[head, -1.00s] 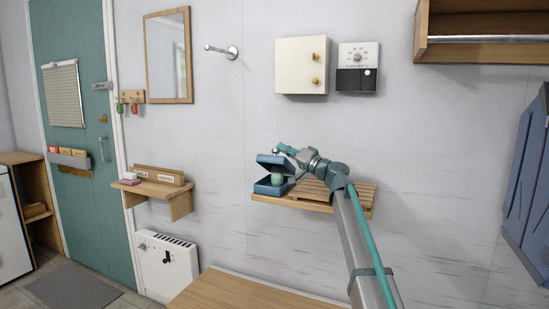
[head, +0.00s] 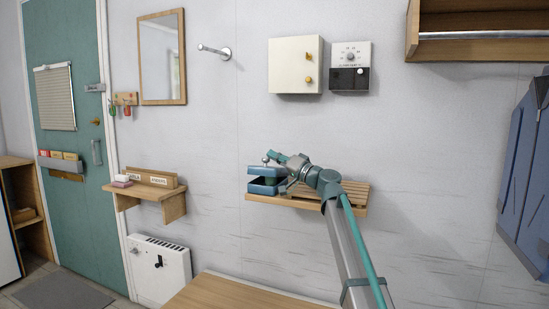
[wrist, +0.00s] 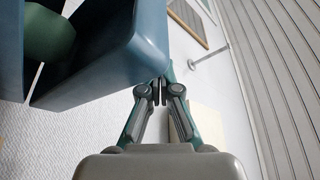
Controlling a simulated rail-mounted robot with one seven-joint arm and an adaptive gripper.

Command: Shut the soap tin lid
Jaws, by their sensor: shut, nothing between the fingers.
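The blue soap tin (head: 264,189) sits at the left end of the slatted wall shelf. Its lid (head: 267,171) is partly open, tilted above the base, with a gap on the near side. A green soap (head: 271,181) shows in the gap. In the wrist view the tin's blue walls (wrist: 115,50) fill the upper left, with the green soap (wrist: 45,35) between them. My gripper (wrist: 158,90) is shut and empty, its fingertips close by the corner of the nearer blue wall. I cannot tell whether they touch it. In the head view my arm partly covers the tin's right side.
The slatted shelf (head: 352,194) is bare to the right of the tin. A small shelf (head: 150,190) with boxes hangs at left, above a white heater (head: 160,268). A white cabinet (head: 295,66) is on the wall above. A wooden surface (head: 240,292) lies below.

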